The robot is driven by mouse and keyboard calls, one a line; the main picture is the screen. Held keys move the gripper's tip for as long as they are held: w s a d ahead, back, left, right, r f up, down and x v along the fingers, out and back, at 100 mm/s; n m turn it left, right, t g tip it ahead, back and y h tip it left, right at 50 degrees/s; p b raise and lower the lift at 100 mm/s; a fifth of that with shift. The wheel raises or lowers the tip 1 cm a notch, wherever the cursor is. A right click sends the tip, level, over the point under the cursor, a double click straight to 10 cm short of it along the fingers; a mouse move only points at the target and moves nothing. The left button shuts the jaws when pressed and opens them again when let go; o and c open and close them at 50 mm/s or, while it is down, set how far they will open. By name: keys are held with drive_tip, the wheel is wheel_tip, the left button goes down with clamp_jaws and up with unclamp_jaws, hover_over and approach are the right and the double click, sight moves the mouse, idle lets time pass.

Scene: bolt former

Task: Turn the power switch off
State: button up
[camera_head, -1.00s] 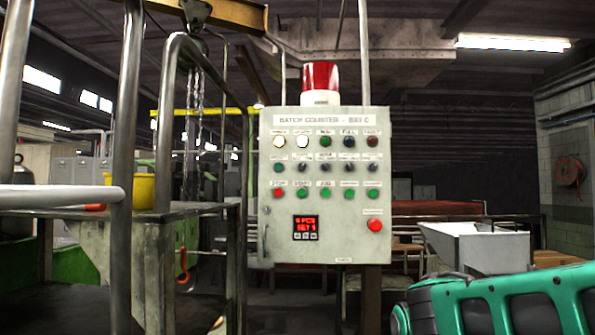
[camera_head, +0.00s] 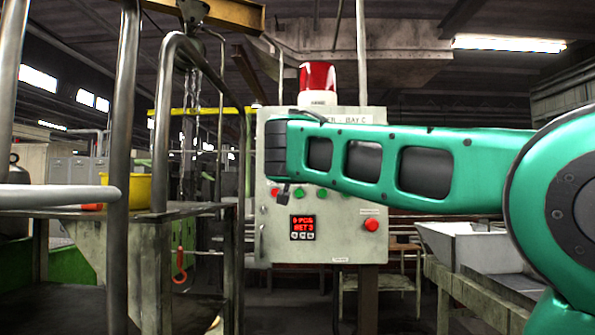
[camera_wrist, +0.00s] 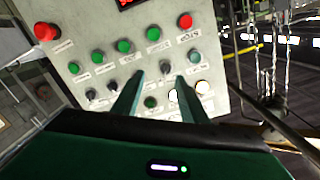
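The grey control panel (camera_head: 340,252) stands ahead, with my arm across its upper rows in the head view. In the wrist view the panel (camera_wrist: 75,35) appears turned upside down. A row of small dark selector knobs crosses it, including one knob (camera_wrist: 165,68) between my fingertips in the picture and another (camera_wrist: 192,57) to its right. I cannot read the labels, so I cannot tell which knob is the power switch. My gripper (camera_wrist: 159,77) is open, its two green fingers pointing at the panel. Contact cannot be judged.
A red button (camera_head: 371,224) and a red digital display (camera_head: 303,224) sit low on the panel. A red beacon (camera_head: 319,80) tops it. Metal railings (camera_head: 122,150) stand at the left. A white bin (camera_head: 480,245) is behind at the right.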

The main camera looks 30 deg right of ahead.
drive_tip(key=r+x, duration=0.2)
drive_tip(key=x, duration=0.8)
drive_tip(key=shift+w, duration=0.45)
clamp_jaws()
